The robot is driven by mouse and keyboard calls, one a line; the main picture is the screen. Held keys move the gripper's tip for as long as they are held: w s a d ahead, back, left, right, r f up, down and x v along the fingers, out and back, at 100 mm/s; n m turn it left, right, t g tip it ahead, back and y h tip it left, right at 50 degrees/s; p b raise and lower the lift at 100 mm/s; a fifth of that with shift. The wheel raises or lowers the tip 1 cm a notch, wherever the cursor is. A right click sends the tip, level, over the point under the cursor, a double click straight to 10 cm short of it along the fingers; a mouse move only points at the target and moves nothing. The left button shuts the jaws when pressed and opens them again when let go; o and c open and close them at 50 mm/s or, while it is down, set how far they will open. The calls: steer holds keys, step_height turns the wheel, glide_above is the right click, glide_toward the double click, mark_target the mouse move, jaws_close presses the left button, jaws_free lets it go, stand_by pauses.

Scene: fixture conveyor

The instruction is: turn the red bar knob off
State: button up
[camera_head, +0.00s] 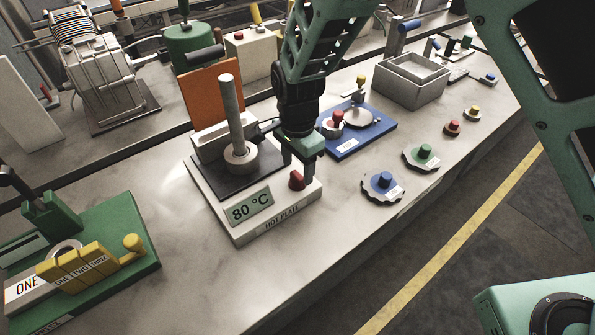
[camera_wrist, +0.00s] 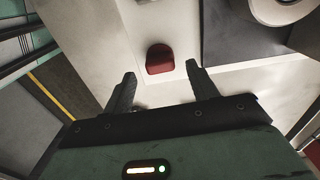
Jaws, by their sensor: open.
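The red bar knob (camera_head: 296,180) sits on the top front right of a white hot plate (camera_head: 238,226). The hot plate's display (camera_head: 250,206) reads 80 °C. In the wrist view the red knob (camera_wrist: 160,59) lies just beyond the fingertips, roughly centred between them. My gripper (camera_head: 299,174) is above and right at the knob in the head view; in the wrist view my gripper (camera_wrist: 160,70) is open with a finger on each side and nothing held. The knob's exact turn angle is hard to tell.
A grey rod with a round collar (camera_head: 232,115) stands on the plate's dark top, left of my gripper. A blue board (camera_head: 362,140) with a red-topped part is behind right.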

mark_target(298, 175)
steer(key=shift+f, duration=1.75)
steer(key=c, duration=1)
